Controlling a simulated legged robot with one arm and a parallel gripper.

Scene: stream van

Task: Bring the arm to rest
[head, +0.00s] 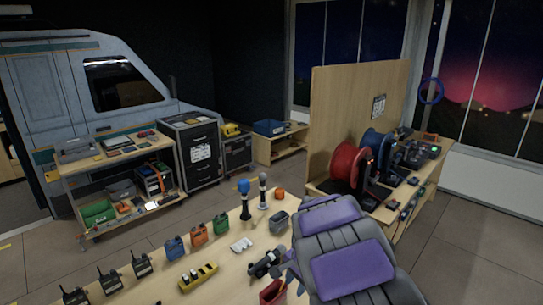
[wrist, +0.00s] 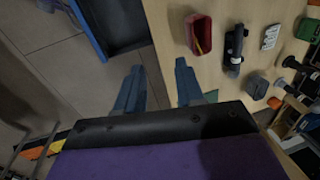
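My arm, purple and grey, reaches across the lower middle of the head view in front of the wooden table (head: 215,268). My gripper (wrist: 158,84) shows in the wrist view as two blue-grey fingers set well apart with nothing between them. The table's edge and the floor show beyond the gap. In the head view the gripper is mostly hidden by the arm; only a dark blue-grey part shows beside it. A red bin (wrist: 199,36) with something inside stands on the table near the fingers, apart from them.
A bench with a red cable reel (head: 348,166) stands behind the arm. Floor (head: 465,245) is clear at right.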

